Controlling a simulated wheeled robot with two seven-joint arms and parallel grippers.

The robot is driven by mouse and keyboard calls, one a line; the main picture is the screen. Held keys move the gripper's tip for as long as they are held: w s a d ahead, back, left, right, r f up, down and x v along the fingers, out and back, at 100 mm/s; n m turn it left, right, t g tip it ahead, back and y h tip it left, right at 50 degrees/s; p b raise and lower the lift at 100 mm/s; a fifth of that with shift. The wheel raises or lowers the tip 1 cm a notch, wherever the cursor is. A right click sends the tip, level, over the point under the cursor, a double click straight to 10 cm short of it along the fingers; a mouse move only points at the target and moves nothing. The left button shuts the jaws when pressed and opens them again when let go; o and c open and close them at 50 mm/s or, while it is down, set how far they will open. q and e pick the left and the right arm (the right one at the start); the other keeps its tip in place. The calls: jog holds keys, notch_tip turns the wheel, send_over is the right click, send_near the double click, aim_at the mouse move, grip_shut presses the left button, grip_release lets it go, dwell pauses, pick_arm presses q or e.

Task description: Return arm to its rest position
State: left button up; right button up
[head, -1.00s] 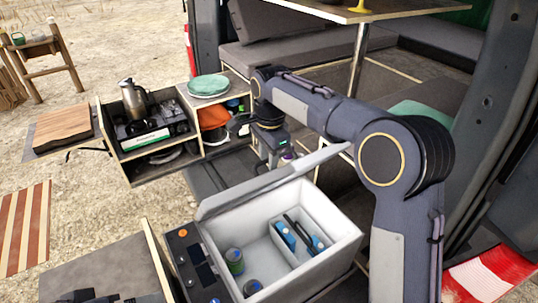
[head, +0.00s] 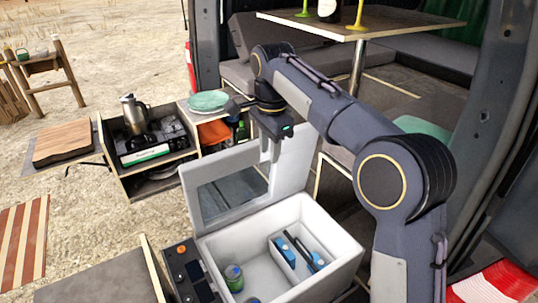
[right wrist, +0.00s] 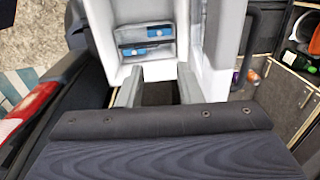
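My right arm (head: 345,120) reaches in from the right over the open cool box (head: 345,243). Its gripper (head: 270,157) points down beside the upper edge of the raised lid (head: 291,168). I cannot tell whether it touches the lid. In the right wrist view the two grey fingers (right wrist: 158,88) stand apart with nothing held between them. The box interior shows beyond them. My left gripper is not in view.
A green can (head: 233,277) and blue packs (head: 284,253) lie in the box. A kitchen unit with a kettle (head: 133,113) and green plates (head: 208,101) stands at left. The van table (head: 400,24) is behind the arm. Open ground lies at far left.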

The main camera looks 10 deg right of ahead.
jog(key=s+d+f+n+t+y+b, duration=0.25)
jog(key=s+d+n, duration=0.35)
jog(key=s+d, duration=0.75)
jog(key=s+a+f+n+t, duration=0.1)
jog(key=s+f+n, duration=0.2)
jog(key=s+f, duration=0.3)
jog(key=s+a+f+n+t+y+b, duration=0.1)
jog(key=s+f+n, duration=0.2)
jog(key=s, duration=0.9)
notch_tip(320, 180, down, 3)
jog(key=shift+s+a+f, duration=0.1)
jog(key=shift+s+a, duration=0.2)
jog(key=shift+a, duration=0.05)
